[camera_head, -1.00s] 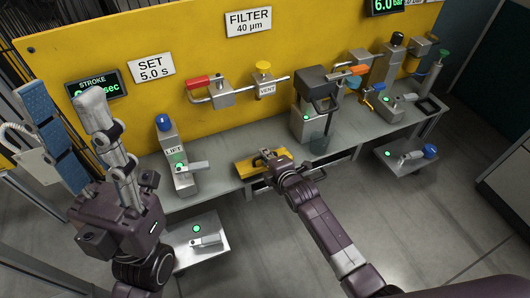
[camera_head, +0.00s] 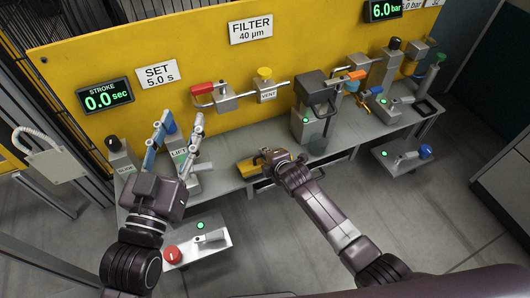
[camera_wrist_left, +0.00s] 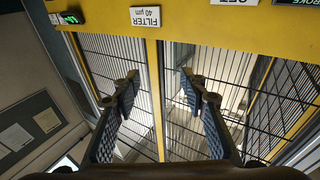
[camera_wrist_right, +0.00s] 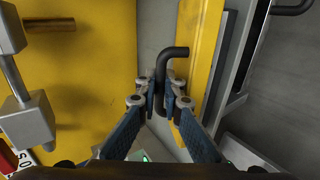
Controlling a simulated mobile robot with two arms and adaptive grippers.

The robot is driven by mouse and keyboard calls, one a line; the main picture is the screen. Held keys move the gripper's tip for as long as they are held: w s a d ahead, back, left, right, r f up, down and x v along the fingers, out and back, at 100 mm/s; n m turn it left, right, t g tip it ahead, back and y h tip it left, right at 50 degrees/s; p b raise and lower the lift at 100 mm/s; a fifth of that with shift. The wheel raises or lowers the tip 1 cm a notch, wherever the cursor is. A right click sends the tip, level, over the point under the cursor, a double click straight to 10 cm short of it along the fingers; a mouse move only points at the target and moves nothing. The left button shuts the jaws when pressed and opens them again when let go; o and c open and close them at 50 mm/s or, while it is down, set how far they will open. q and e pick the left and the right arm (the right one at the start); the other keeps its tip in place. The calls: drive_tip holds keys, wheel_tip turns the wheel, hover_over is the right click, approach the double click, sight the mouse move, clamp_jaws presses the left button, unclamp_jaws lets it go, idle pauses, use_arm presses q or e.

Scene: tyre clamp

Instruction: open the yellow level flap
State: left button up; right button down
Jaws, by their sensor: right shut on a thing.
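The yellow level flap (camera_head: 249,167) lies at the front edge of the grey bench in the head view. It is a yellow strip in the right wrist view (camera_wrist_right: 203,55), with a black bent-rod handle (camera_wrist_right: 166,66) beside it. My right gripper (camera_head: 275,155) is at the flap's right part and hides some of it. In the right wrist view my right gripper (camera_wrist_right: 166,100) is shut on the black handle. The flap looks closed or nearly so; its angle is hard to tell. My left gripper (camera_head: 175,135) is open and empty, in front of the LIFT post (camera_head: 187,160).
A red button (camera_head: 172,254) and a lever (camera_head: 209,237) are on the low left shelf. A dark clamp unit (camera_head: 308,105) stands behind my right gripper. A red-handled valve (camera_head: 207,88) and the VENT valve (camera_head: 266,85) stick out from the yellow panel.

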drive_tip(key=shift+w+r+g+p, duration=0.3)
drive_tip(key=shift+r+p, duration=0.05)
drive_tip(key=shift+p, duration=0.65)
drive_tip(key=shift+w+a+g+h+p, duration=0.25)
drive_tip(key=shift+g+p, duration=0.25)
drive_tip(key=shift+p, duration=0.3)
use_arm(q)
drive_tip(key=s+a+f+g+y, duration=0.1)
drive_tip(key=s+a+f+g, duration=0.1)
drive_tip(key=s+f+g, duration=0.3)
drive_tip(key=s+a+f+g+y, duration=0.2)
drive_tip(key=f+g, duration=0.4)
drive_tip(key=f, duration=0.8)
drive_tip(key=shift+s+a+f+n+y, duration=0.3)
drive_tip(key=shift+s+a, duration=0.25)
drive_tip(key=shift+s, duration=0.85)
use_arm(e)
drive_tip(key=shift+d, duration=0.1)
drive_tip(key=c, duration=2.3)
unclamp_jaws()
drive_tip(key=shift+c, duration=0.2)
drive_tip(key=v, duration=1.2)
